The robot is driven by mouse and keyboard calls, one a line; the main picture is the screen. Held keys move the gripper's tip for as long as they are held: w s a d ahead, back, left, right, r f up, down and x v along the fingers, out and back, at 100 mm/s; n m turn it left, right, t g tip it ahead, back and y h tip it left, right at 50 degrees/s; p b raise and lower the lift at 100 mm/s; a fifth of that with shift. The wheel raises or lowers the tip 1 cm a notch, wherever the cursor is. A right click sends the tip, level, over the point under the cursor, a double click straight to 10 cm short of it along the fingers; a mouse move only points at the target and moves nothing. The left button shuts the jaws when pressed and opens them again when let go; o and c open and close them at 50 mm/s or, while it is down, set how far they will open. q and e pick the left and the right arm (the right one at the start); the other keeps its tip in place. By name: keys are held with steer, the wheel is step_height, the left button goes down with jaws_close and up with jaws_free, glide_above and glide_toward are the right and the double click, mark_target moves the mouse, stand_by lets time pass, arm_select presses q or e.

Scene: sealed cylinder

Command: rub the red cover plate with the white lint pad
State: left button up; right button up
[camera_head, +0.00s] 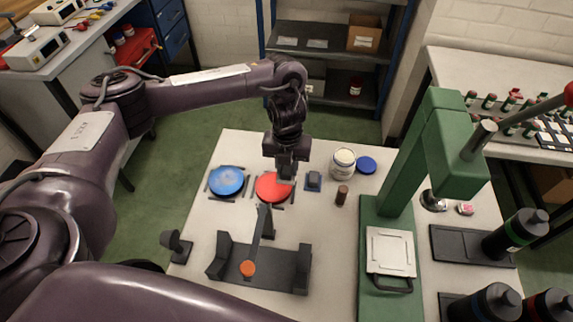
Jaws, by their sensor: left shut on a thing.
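The red cover plate (268,189) is a round red disc lying flat in a dark holder on the white table. My left gripper (286,176) points down over the plate's right upper edge. It is shut on the white lint pad (287,181), of which only a small pale edge shows below the fingers. The pad is at the plate's edge; I cannot tell whether it touches the surface. My right gripper is not in view.
A blue disc (227,181) lies left of the red plate. A small dark block (313,181), a white jar (343,163) and a brown cylinder (341,195) stand to the right. A black cradle (225,262) is in front, and a green press (400,180) stands further right.

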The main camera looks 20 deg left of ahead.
arm_select(q)
steer(key=shift+s+a+r+p, duration=0.1)
steer(key=shift+r+p, duration=0.55)
steer(key=shift+r, duration=0.3)
